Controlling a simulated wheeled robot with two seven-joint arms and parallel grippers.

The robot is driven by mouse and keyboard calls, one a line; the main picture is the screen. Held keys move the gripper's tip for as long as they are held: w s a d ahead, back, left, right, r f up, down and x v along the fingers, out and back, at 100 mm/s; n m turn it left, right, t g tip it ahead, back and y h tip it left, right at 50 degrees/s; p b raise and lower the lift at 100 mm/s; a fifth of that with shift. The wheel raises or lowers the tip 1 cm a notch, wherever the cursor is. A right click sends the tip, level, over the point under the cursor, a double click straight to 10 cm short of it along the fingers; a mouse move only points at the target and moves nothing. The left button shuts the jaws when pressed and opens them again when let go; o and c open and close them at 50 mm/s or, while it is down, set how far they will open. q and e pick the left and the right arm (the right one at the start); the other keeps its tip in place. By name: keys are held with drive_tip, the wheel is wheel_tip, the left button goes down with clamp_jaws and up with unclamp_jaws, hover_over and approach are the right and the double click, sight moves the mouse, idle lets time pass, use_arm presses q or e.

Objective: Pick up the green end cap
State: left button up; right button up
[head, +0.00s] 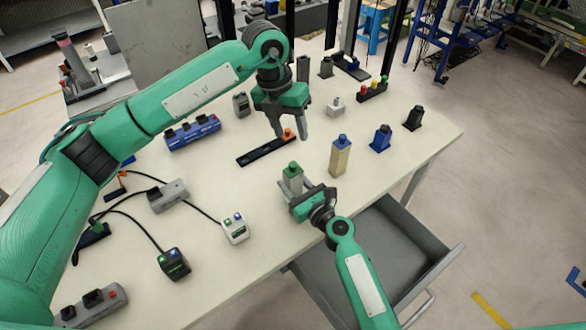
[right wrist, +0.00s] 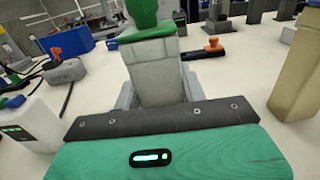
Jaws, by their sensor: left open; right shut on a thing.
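The green end cap (head: 293,169) shows as an upright light grey block with a green top and green knob, near the middle front of the table. It also fills the upper middle of the right wrist view (right wrist: 157,75). My right gripper (head: 297,187) is shut on the grey body of the green end cap, below the green top. Its fingers lie along both sides of the block. I cannot tell whether the block's foot touches the table. My left gripper (head: 290,132) is open and points down over the orange knob end of a black strip (head: 265,152).
A tan post with a blue top (head: 340,158) stands right of the right gripper. Blue (head: 380,138) and black (head: 413,118) blocks stand farther right. A white box (head: 235,228) and cabled grey box (head: 168,196) lie left. An open grey drawer (head: 440,262) juts from the table front.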

use_arm(q)
drive_tip(key=m+y, duration=0.1)
drive_tip(key=m, duration=0.6)
drive_tip(key=m+y, duration=0.1)
drive_tip(key=m, duration=0.7)
hover_over(293, 164)
drive_tip(key=shift+t, duration=0.4)
drive_tip(key=f, duration=0.6)
drive_tip(key=shift+s+d, duration=0.25)
drive_tip(key=shift+s, duration=0.05)
drive_tip(key=shift+w+a+f, duration=0.1)
drive_tip(key=shift+w+f, duration=0.05)
drive_tip(key=shift+f, duration=0.75)
drive_tip(key=shift+w+a+f, duration=0.1)
drive_tip(key=shift+w+f, duration=0.05)
drive_tip(key=shift+f, duration=0.7)
drive_tip(key=shift+w+a+f, duration=0.1)
drive_tip(key=shift+w+f, duration=0.05)
drive_tip(key=shift+f, duration=0.75)
clamp_jaws()
